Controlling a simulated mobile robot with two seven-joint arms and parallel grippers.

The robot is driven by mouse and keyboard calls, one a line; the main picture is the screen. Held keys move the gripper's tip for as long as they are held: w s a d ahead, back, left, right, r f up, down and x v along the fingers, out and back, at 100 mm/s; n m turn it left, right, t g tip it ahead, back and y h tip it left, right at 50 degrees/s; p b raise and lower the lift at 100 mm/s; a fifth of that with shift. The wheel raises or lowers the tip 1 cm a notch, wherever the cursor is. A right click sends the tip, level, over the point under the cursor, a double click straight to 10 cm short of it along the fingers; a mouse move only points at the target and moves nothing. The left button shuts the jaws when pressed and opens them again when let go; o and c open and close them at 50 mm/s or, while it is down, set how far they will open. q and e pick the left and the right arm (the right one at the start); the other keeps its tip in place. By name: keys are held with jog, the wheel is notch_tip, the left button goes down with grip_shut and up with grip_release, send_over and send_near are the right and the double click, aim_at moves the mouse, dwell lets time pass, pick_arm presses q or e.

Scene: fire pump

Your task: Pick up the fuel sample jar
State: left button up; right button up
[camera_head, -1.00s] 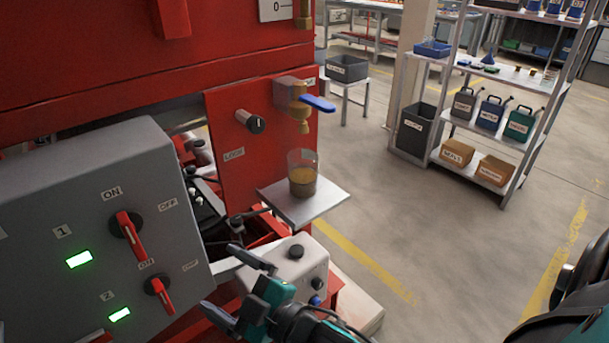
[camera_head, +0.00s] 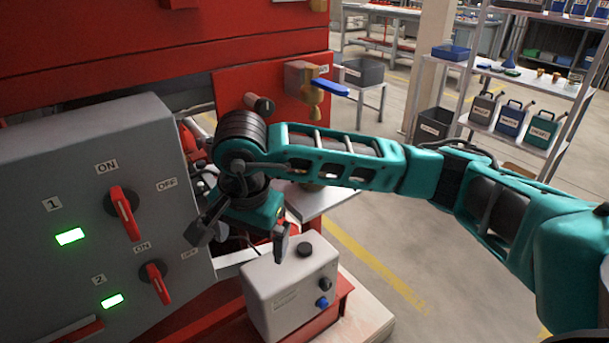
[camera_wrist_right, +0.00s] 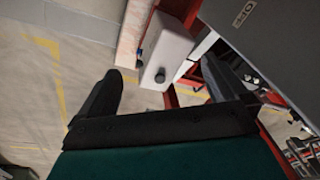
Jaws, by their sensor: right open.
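The fuel sample jar is almost wholly hidden behind my right forearm in the head view; at most a sliver of its base shows above the small grey shelf (camera_head: 322,203). The blue-handled drain valve (camera_head: 314,88) is above that spot. My right gripper (camera_head: 241,238) is open and empty, fingers pointing down, left of the shelf and between the grey switch panel and the white box. In the wrist view the open fingers (camera_wrist_right: 162,88) have nothing between them but the background; the jar does not show there. My left gripper is not in view.
A white box (camera_head: 287,283) with black and blue knobs is just below the right gripper. The grey panel (camera_head: 85,190) with red switches is close on the left. The red pump wall (camera_head: 240,85) stands behind. Shelving (camera_head: 520,75) is far off, across open floor.

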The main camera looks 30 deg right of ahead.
jog(key=w+d+r+t+h, duration=0.2)
jog(key=w+d+r+h, duration=0.3)
jog(key=d, duration=0.4)
jog(key=w+d+f, duration=0.1)
jog(key=w+d, duration=0.1)
jog(key=d, duration=0.1)
jog(key=w+d+f+b, duration=0.1)
jog(key=w+d, duration=0.2)
jog(key=d, duration=0.1)
jog(key=w+d+f, duration=0.1)
jog(key=w+d, duration=0.1)
jog(key=d, duration=0.2)
jog(key=shift+w+d+f, duration=0.1)
jog(key=shift+w+f, duration=0.1)
jog(key=shift+w, duration=0.15)
jog(key=shift+c, duration=0.3)
jog(key=c, duration=1)
jog(key=shift+c, duration=1.4)
jog(key=shift+r, duration=0.1)
jog(key=shift+r, duration=0.1)
